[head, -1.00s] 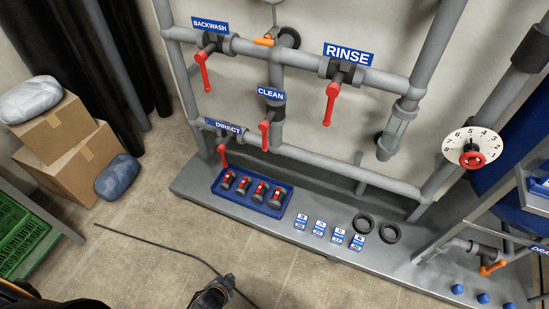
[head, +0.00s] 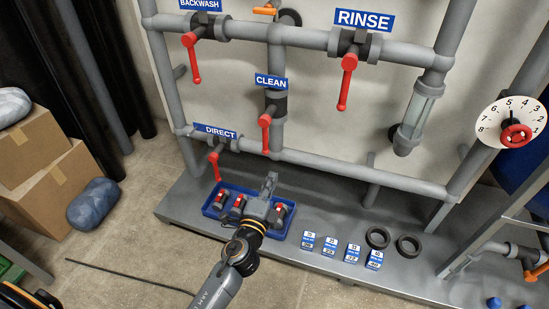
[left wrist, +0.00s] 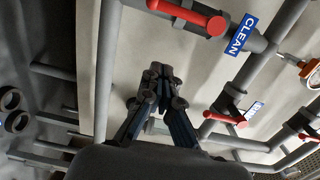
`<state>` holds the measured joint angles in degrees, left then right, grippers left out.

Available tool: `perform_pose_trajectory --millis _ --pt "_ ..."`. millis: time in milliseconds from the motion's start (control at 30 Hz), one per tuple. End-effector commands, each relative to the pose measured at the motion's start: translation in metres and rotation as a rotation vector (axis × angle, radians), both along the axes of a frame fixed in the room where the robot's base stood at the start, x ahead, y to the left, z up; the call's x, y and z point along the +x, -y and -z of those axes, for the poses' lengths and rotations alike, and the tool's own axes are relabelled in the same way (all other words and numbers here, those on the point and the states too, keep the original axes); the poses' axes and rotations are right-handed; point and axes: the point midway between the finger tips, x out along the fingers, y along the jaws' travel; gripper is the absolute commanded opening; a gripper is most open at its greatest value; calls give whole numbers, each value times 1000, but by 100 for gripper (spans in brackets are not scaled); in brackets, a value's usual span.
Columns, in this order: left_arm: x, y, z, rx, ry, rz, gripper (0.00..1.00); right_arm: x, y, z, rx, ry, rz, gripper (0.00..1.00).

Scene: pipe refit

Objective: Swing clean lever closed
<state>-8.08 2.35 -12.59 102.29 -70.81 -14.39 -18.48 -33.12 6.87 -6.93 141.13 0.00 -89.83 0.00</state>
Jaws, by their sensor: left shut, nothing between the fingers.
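The clean lever (head: 265,135) is a red handle below the blue CLEAN label (head: 271,82). It hangs down, tilted slightly left, from the valve on a vertical grey pipe (head: 276,60). In the left wrist view the clean lever (left wrist: 185,14) lies at the top and points left from the CLEAN label (left wrist: 241,33). My left gripper (head: 269,183) is shut and empty, below the lever and apart from it, in front of the blue tray. Its closed fingers (left wrist: 161,72) also show in the left wrist view. My right gripper is not in view.
Other red levers hang at BACKWASH (head: 192,58), RINSE (head: 347,82) and DIRECT (head: 214,166). The blue tray (head: 209,211) holds red-and-black parts. Small labelled boxes (head: 330,246) and black rings (head: 378,237) lie on the grey ledge. Cardboard boxes (head: 48,185) stand left.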

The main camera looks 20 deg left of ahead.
Motion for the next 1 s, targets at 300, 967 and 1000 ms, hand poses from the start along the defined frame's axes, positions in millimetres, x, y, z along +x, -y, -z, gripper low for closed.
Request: perform_pose_trajectory --millis 300,967,1000 --pt "1 0 -5 12 15 -1 0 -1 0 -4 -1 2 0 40" --pt "94 -1 -5 11 16 -1 0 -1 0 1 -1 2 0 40" --pt "102 -1 -5 11 16 -1 0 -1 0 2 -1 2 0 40"
